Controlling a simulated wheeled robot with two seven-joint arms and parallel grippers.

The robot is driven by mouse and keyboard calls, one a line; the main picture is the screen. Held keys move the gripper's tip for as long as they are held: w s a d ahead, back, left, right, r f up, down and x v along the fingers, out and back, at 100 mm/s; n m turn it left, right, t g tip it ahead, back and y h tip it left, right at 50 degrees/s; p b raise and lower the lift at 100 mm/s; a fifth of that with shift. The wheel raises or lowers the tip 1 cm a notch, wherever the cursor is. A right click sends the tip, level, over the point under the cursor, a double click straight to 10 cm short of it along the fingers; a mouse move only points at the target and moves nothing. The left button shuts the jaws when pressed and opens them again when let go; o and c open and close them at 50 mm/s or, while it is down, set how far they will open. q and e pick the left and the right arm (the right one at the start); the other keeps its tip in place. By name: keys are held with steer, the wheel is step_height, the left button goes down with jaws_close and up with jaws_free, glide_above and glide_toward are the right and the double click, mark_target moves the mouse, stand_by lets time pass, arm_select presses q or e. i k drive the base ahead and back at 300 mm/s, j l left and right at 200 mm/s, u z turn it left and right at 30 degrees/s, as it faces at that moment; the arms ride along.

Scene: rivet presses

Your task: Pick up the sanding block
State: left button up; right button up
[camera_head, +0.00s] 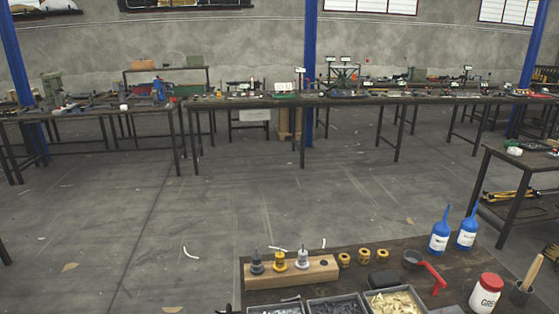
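A dark, rounded block (383,281) lies on the near workbench at the bottom right, behind the tray of brass-coloured pieces. It may be the sanding block, but it is too small and dark to be sure. Nothing holds it. No other thing in the view clearly looks like a sanding block. Neither of my grippers is in view.
The near bench (385,252) holds a wooden holder (318,275) with upright tools, yellow rings (363,256), a red-handled tool (432,277), blue-capped bottles (439,241), a red-lidded jar (486,294), and parts trays (397,304). Open floor (130,220) lies left; long benches (340,101) stand behind.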

mark_target(387, 278)
steer(key=l+u, duration=0.1)
steer(key=u, duration=0.35)
steer(key=k+l+u, duration=0.1)
steer(key=l+u, duration=0.2)
steer(key=k+l+u, duration=0.25)
steer(key=k+l, duration=0.15)
steer(key=l, duration=0.2)
steer(key=k+l+u, duration=0.1)
steer(key=l, duration=0.25)
steer(key=k+l, duration=0.25)
steer(key=k+l+u, duration=0.1)
steer(key=l, duration=0.35)
steer(key=k, duration=0.05)
